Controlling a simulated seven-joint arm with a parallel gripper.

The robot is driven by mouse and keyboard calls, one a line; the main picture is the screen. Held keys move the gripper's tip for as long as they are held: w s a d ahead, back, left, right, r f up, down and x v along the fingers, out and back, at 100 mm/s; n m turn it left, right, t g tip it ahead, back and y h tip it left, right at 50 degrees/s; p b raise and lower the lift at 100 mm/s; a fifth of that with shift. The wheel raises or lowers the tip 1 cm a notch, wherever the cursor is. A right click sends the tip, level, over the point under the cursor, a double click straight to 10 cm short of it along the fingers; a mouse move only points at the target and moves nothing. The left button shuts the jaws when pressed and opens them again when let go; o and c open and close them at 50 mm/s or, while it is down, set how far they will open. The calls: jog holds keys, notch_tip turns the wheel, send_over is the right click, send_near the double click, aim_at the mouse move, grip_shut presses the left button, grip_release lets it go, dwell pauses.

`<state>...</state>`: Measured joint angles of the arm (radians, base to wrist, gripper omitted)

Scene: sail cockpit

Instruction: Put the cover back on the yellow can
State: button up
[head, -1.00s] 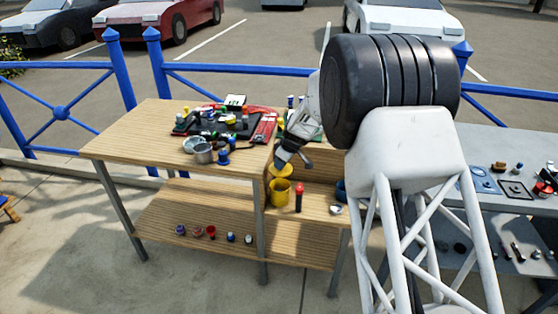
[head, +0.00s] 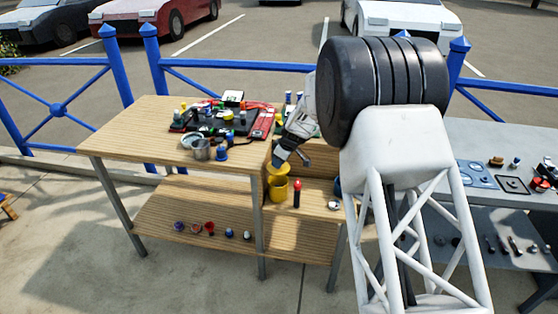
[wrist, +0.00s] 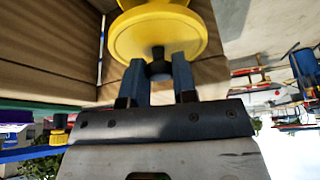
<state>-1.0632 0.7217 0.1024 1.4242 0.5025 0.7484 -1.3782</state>
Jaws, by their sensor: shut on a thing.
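My gripper (head: 282,154) is shut on the dark knob of a round yellow cover (head: 279,169). In the wrist view, my gripper's two fingers (wrist: 157,72) close on the knob, and the yellow cover (wrist: 158,37) spreads out beyond them. The yellow can (head: 278,190) stands on the lower wooden shelf, directly below the cover in the head view. In the wrist view, part of the yellow can (wrist: 152,3) shows past the cover at the top edge. The cover hides much of the can's mouth, and I cannot tell whether the two touch.
A dark blue item and a small white item (head: 333,205) lie farther right. The wooden table (head: 130,140) on the left holds a grey pot (head: 201,150) and several small things. A grey bench (head: 490,200) stands at right.

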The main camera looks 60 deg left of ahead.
aim_at(282, 168)
jog(key=shift+f, duration=2.85)
jog(key=shift+f, duration=0.2)
dwell(0.8)
jog(key=o, duration=1)
jog(key=shift+o, duration=0.3)
jog(key=o, duration=0.4)
jog(key=shift+r, duration=0.15)
jog(key=shift+r, duration=3.35)
